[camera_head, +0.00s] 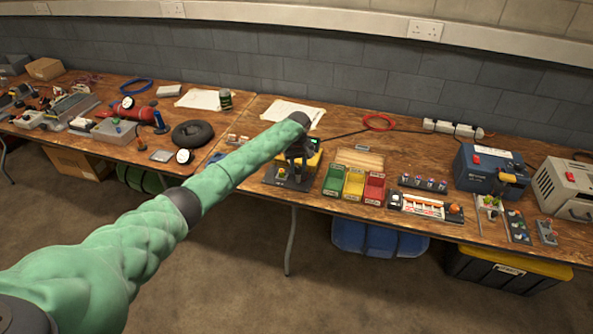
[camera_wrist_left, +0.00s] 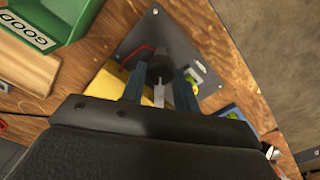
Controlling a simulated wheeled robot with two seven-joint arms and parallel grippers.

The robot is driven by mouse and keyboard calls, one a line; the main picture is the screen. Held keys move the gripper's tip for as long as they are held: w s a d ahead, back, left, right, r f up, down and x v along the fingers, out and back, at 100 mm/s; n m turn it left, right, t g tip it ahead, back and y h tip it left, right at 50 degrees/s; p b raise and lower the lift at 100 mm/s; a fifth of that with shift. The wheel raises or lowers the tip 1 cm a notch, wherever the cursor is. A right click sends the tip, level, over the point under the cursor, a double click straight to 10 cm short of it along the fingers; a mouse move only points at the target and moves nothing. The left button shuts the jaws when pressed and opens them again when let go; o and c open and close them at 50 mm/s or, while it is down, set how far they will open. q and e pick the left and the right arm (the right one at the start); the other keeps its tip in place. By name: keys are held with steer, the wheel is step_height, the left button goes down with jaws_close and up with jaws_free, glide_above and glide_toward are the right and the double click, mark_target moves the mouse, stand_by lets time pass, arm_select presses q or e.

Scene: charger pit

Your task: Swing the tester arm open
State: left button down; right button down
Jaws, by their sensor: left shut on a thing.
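The tester stands at the front edge of the workbench, with a yellow body (camera_head: 314,162) and a dark base plate (camera_head: 283,181). In the left wrist view its grey base plate (camera_wrist_left: 205,60) and part of the yellow body (camera_wrist_left: 112,80) show. My left gripper (camera_head: 297,158) reaches down over the tester from the left. In the wrist view its fingers (camera_wrist_left: 160,85) are shut on a dark round part of the tester arm (camera_wrist_left: 160,66), with a small metal piece below it. The gripper hides much of the tester arm, so its angle is hard to tell. My right gripper is not in view.
Green (camera_head: 334,180), yellow (camera_head: 353,184) and red bins (camera_head: 374,188) stand close right of the tester. A wooden box (camera_head: 360,158) lies behind them. A black ring (camera_head: 193,133) lies to the left. A blue battery unit (camera_head: 487,170) stands farther right.

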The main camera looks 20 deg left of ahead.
arm_select(q)
steer(key=m, duration=0.4)
steer(key=shift+d+m+p, duration=0.1)
steer(key=shift+m+p, duration=0.2)
steer(key=shift+p, duration=0.1)
steer(key=shift+m, duration=1.9)
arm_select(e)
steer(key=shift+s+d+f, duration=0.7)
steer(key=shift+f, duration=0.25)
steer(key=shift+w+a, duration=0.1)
arm_select(q)
steer(key=c, duration=1.1)
jaws_free()
steer(key=shift+o, duration=0.2)
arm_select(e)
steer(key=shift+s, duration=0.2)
